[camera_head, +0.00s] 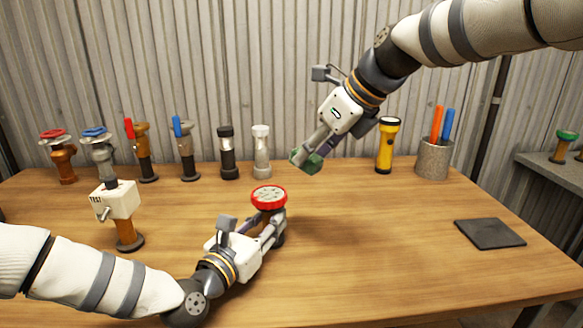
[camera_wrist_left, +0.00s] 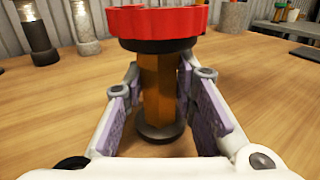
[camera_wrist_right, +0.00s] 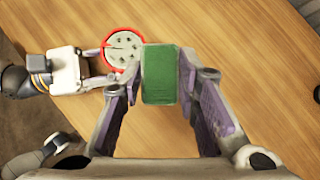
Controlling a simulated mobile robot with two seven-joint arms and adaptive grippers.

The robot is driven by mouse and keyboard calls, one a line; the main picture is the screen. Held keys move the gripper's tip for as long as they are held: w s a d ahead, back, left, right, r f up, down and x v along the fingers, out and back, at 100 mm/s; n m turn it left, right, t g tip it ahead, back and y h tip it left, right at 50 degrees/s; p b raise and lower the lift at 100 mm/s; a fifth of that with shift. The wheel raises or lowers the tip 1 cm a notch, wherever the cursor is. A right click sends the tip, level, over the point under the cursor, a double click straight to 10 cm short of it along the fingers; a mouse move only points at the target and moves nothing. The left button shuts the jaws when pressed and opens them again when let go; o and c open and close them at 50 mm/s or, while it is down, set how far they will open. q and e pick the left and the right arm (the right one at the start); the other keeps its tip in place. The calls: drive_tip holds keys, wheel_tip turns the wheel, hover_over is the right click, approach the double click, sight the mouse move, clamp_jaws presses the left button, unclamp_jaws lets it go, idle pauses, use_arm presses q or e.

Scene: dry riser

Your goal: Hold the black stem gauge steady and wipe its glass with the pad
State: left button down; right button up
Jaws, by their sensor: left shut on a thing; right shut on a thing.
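A gauge with a red rim and a pale, dark-marked round face (camera_head: 269,196) stands upright on the table. In the left wrist view its stem (camera_wrist_left: 157,90) looks orange-brown, with a black collar and a dark round foot. My left gripper (camera_head: 272,226) is shut on this stem, below the red rim. My right gripper (camera_head: 312,150) is shut on a green pad (camera_head: 304,161) and holds it in the air, above and to the right of the gauge. In the right wrist view the pad (camera_wrist_right: 160,75) sits just right of the gauge's face (camera_wrist_right: 123,48), apart from it in the head view.
Several valves stand along the back left, with a black-bodied fitting (camera_head: 228,155) and a silver one (camera_head: 262,155). A white block marked TEST (camera_head: 114,203) stands at left. A yellow flashlight (camera_head: 386,147), pen cup (camera_head: 434,160) and dark mat (camera_head: 489,234) are at right. The front right is clear.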

use_arm(q)
drive_tip(key=c, duration=1.2)
unclamp_jaws()
